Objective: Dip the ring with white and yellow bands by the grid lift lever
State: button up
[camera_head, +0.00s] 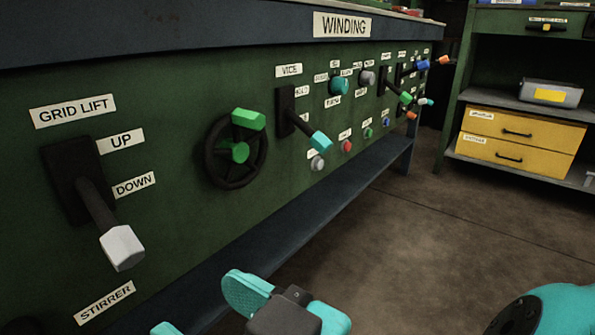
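The grid lift lever (98,205) is at the left of the green panel, under the GRID LIFT label (72,110). It has a dark shaft and a pale grey block handle (122,247). The lever sticks out of a black plate and slants downward, its handle below the DOWN label (134,184). The UP label (121,140) is higher. My gripper (204,308) is at the bottom edge, partly cut off, right of and below the handle and not touching it. Its teal fingers look apart, with nothing seen between them. The ring with white and yellow bands is not in view.
A black handwheel with green parts (235,150) and the teal-tipped VICE lever (318,140) stick out right of the lever. A STIRRER label (104,303) is below it. More knobs line the panel. A shelf with yellow drawers (520,140) stands right; the floor between is clear.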

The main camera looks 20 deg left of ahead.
aim_at(132, 256)
jog(key=a+p, duration=0.4)
jog(key=w+a+p, duration=0.1)
jog(key=a+p, duration=0.2)
jog(key=a, duration=0.1)
jog(key=w+a+p, duration=0.1)
jog(key=a+p, duration=0.3)
jog(key=shift+w+r+p, duration=0.1)
jog(key=shift+r+p, duration=0.2)
jog(key=shift+p, duration=0.05)
jog(key=shift+w+a+f+p, duration=0.15)
jog(key=shift+a+p, duration=0.65)
jog(key=shift+p, duration=0.1)
jog(key=shift+a+f, duration=0.1)
jog(key=shift+f, duration=0.05)
grip_shut()
